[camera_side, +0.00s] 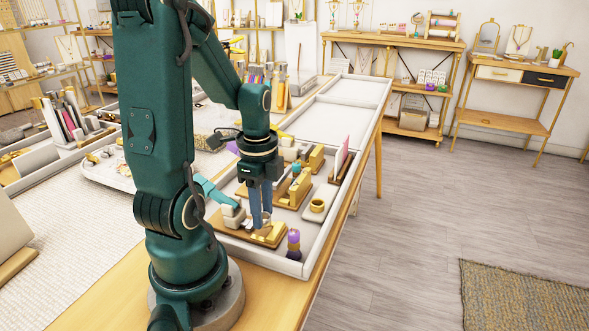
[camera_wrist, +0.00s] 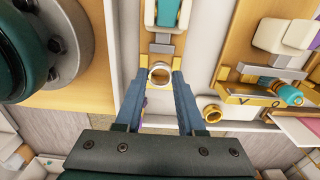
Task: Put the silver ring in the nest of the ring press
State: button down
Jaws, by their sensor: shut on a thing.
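My gripper (camera_wrist: 160,77) points down with its two blue-grey fingers on either side of the silver ring (camera_wrist: 159,74), shut on it. In the side view my gripper (camera_side: 261,222) is low over the front end of the ring press, and its fingers largely hide the ring. The ring press (camera_wrist: 163,48) has a wooden base, a pale block and a teal lever (camera_side: 210,190). In the wrist view the ring lies in line with the press, just below its grey part. The nest is not clearly visible, and I cannot tell whether the ring touches it.
A gold ring-shaped piece (camera_side: 317,205) sits on a pale pad to the right; it also shows in the wrist view (camera_wrist: 211,113). A purple-and-black bottle (camera_side: 293,244) stands close to the press. Another wooden fixture (camera_wrist: 255,90) is beside it. A white tray wall (camera_side: 322,228) bounds the area.

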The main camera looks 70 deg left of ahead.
jog(key=shift+f, duration=1.05)
dwell(1.5)
jog(key=shift+c, duration=2.2)
grip_release()
jog(key=shift+r, duration=2.55)
